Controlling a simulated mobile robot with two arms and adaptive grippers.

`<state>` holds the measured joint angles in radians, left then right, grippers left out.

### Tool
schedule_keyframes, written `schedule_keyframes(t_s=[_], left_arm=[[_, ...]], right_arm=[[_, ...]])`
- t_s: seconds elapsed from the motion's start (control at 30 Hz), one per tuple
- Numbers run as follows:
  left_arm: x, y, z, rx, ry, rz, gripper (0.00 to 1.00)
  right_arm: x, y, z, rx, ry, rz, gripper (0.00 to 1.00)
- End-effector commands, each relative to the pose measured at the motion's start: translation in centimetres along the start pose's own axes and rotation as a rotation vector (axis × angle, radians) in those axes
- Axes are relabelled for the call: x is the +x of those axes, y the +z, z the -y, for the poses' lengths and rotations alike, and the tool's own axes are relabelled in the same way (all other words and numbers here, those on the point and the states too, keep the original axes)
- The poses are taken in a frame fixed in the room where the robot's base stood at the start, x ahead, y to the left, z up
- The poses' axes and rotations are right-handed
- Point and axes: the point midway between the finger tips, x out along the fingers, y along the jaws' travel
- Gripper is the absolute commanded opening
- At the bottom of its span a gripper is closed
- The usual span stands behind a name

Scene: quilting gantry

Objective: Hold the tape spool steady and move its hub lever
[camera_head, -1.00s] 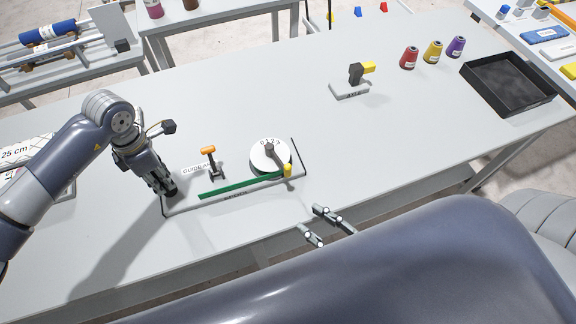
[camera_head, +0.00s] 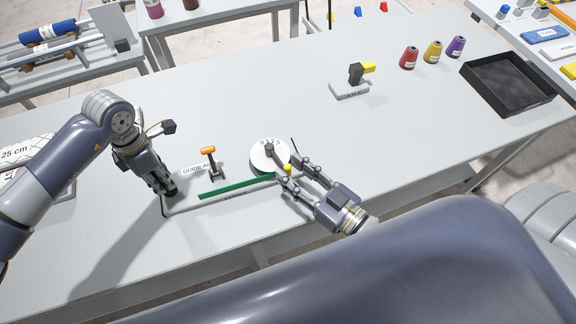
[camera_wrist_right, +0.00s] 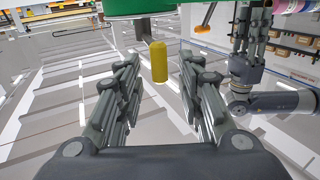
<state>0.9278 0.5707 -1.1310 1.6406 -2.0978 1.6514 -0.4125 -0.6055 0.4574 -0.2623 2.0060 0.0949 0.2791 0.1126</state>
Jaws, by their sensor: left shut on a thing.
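The tape spool (camera_head: 262,159), with a white numbered top, sits at the right end of a low grey base (camera_head: 228,199). Its dark hub lever (camera_head: 277,158) points toward the front right and ends in a yellow tip (camera_head: 288,169). A green tape strip (camera_head: 235,186) runs left from the spool. My left gripper (camera_head: 168,192) is shut at the base's left end, on what looks like its dark end handle, mostly hidden. My right gripper (camera_head: 296,174) is open at the lever's tip. In the right wrist view the yellow tip (camera_wrist_right: 159,62) stands between the spread fingers, apparently touching neither.
An orange-topped guide post (camera_head: 209,160) stands left of the spool. A grey block with a dark-and-yellow lever (camera_head: 350,88), several thread cones (camera_head: 432,52) and a black tray (camera_head: 510,82) are farther right. The table's middle is clear.

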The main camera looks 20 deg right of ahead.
Motion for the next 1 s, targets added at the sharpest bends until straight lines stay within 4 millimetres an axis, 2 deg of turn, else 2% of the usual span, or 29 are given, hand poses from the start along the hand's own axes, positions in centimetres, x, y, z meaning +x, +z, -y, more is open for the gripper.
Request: schedule_keyframes(t_s=[0.03,0.2,0.57,0.7,0.73,1.0], left_arm=[[0.7,-0.1,0.5,0.003,-0.015,-0.007,0.0],[0.7,-0.1,0.5,0.003,-0.015,-0.007,0.0],[0.7,-0.1,0.5,0.003,-0.014,-0.007,0.0],[0.7,-0.1,0.5,0.003,-0.014,-0.007,0.0],[0.7,-0.1,0.5,0.003,-0.014,-0.007,0.0],[0.7,-0.1,0.5,0.003,-0.014,-0.006,0.0]], right_arm=[[0.7,0.0,0.0,0.0,0.0,-0.002,0.34],[1.8,0.1,0.0,0.0,0.0,0.001,0.34],[2.1,0.1,0.0,0.001,0.0,0.001,0.34],[2.1,0.1,0.0,0.001,0.0,0.001,0.03],[2.1,0.1,0.0,0.001,0.0,0.001,0.0],[2.3,0.1,0.8,0.007,-0.002,-0.001,0.0]])
